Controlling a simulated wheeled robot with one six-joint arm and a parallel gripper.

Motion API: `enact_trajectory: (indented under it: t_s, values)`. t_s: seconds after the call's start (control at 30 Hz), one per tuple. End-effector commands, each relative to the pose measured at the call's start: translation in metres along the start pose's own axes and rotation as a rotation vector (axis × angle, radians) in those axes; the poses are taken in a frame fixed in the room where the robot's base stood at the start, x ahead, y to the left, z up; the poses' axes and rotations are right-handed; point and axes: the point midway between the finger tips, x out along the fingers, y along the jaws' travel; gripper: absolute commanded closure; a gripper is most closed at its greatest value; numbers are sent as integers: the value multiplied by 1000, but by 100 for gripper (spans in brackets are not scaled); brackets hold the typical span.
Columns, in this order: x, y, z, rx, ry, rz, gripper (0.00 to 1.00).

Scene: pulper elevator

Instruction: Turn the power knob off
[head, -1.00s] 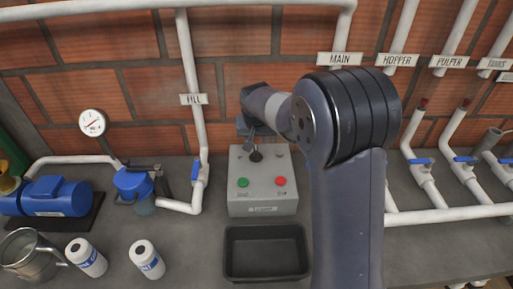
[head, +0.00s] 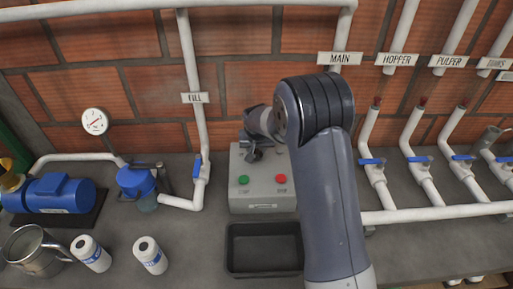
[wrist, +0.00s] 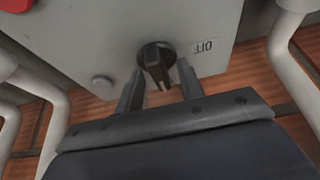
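The black power knob (wrist: 157,62) sits on the grey control box (wrist: 110,30). In the wrist view its pointer aims down between my fingers, and an "OFF" label (wrist: 206,46) is beside it to the right. My gripper (wrist: 160,88) is open, with one finger on each side of the knob's pointer; whether either finger touches it I cannot tell. In the head view the box (head: 262,207) shows a green button (head: 243,180) and a red button (head: 281,179). There my arm and gripper (head: 253,155) hide the knob at the box's top.
A black tray (head: 264,225) lies in front of the box. The FILL pipe (head: 195,90) rises to the left, and several valve pipes with blue handles (head: 419,159) stand to the right. White bottles (head: 150,254) and a metal jug (head: 35,250) are at front left.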

Motion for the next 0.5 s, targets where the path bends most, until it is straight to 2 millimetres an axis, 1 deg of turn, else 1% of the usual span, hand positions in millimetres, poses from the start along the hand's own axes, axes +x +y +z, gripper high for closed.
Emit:
enact_trajectory:
  t_s: [0.03,0.07,0.43,0.5]
  values:
    - [0,0,0,0,0,0,67]
    - [0,0,0,0,0,0,69]
    - [0,0,0,0,0,0,100]
    - [0,0,0,0,0,0,100]
